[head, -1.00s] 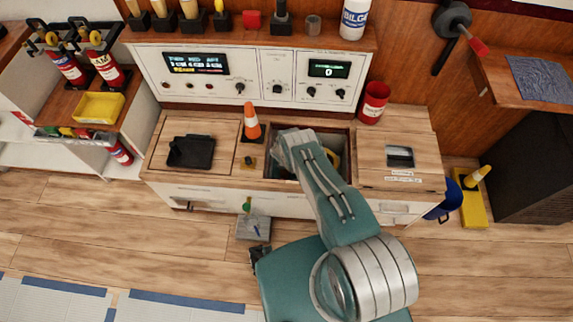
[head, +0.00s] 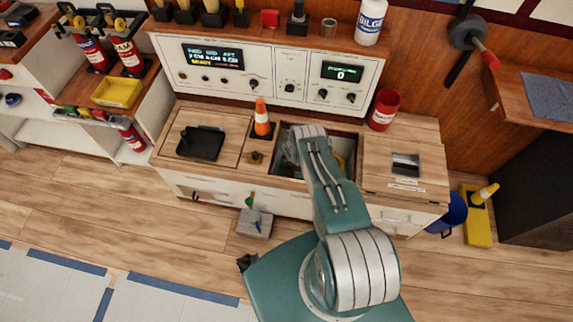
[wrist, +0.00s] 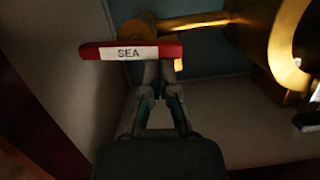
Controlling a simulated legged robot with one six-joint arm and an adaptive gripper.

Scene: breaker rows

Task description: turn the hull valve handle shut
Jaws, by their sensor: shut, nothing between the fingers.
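The valve handle (wrist: 131,51) is a red bar with a white label reading SEA, lying crosswise in the upper left of the wrist view. It joins a brass fitting with a thin brass rod (wrist: 190,22). My gripper (wrist: 160,78) is shut and empty. Its fingertips are right at the handle, partly hidden by its lower edge; I cannot tell whether they touch it. In the head view my arm reaches down into an open well (head: 288,174) in the wooden counter, and my gripper and the handle are hidden there.
A large brass ring-shaped pipe part (wrist: 280,40) stands to the right of the handle, and the well's pale walls are close. On the counter, an orange cone (head: 261,120) stands left of the well, a red cup (head: 383,110) to its right.

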